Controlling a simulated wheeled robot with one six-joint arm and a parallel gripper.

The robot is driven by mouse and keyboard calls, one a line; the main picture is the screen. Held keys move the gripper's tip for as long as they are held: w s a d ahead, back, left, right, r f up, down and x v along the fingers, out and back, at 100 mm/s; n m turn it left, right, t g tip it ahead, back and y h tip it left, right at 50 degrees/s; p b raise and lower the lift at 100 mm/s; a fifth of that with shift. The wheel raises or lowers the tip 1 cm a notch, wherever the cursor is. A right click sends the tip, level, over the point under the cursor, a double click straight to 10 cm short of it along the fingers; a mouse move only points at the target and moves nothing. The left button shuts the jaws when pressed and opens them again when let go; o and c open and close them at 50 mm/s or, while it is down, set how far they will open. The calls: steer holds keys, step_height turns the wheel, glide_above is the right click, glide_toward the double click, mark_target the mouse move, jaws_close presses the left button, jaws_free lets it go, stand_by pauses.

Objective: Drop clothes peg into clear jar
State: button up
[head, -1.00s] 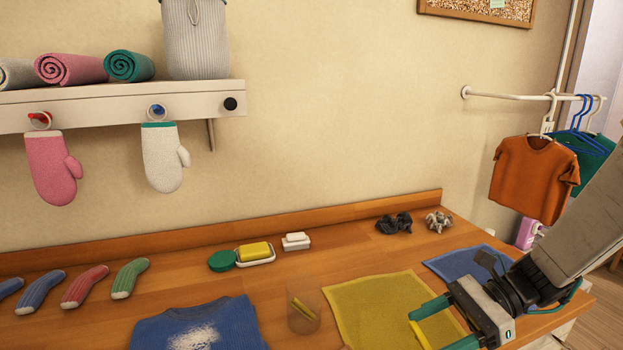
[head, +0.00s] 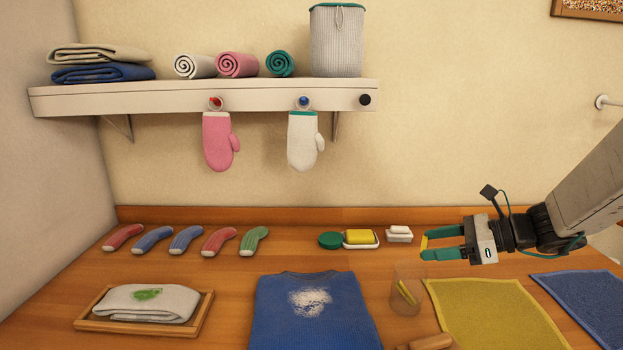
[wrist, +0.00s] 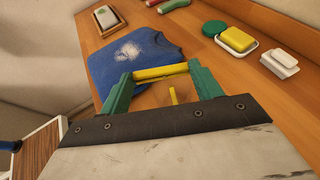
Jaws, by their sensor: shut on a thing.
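My gripper (head: 430,244) has green fingers and is shut on a yellow clothes peg (head: 425,242). In the wrist view the peg (wrist: 160,72) lies crosswise between the two fingertips. In the head view the gripper is in the air, above and slightly right of the clear jar (head: 408,278). The jar stands on the wooden counter, between the blue shirt and the yellow cloth, with a yellow peg (head: 405,292) leaning inside it.
A blue shirt (head: 300,320) with a white patch lies left of the jar, a yellow cloth (head: 485,315) right of it. A yellow soap (head: 358,236) in a dish and a white soap (head: 399,231) stand behind. A wooden handle (head: 428,342) lies in front.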

steer(key=shift+w+d+f, duration=0.1)
steer(key=shift+f, duration=1.35)
steer(key=shift+w+f, duration=0.1)
steer(key=shift+f, duration=1.3)
steer(key=o, duration=1)
steer(key=v, duration=0.7)
steer(key=shift+s+d+r, duration=0.15)
steer(key=shift+s+d, duration=0.1)
steer(key=shift+d, duration=0.05)
